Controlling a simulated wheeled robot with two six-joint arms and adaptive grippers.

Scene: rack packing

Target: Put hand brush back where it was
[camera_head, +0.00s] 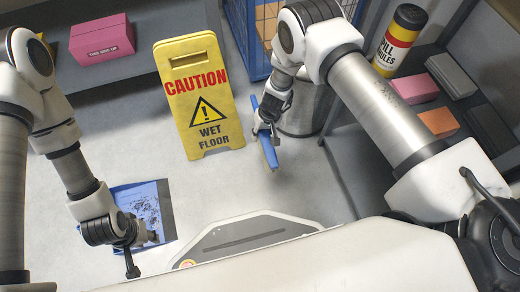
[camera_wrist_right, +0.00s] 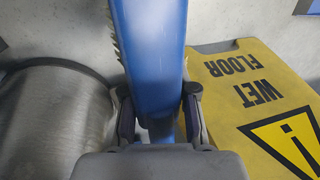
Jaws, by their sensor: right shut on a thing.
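The blue hand brush (camera_head: 268,152) is in my right gripper (camera_head: 267,129), held up above the floor between the yellow sign and a metal bin.
A yellow wet-floor sign (camera_head: 200,95) stands left of the brush. A metal bin (camera_head: 303,112) stands just right of it, also in the wrist view (camera_wrist_right: 55,120). A blue mesh cage (camera_head: 243,35) is behind. A grey shelf (camera_head: 355,150) with boxes is at right. Floor at centre is clear.

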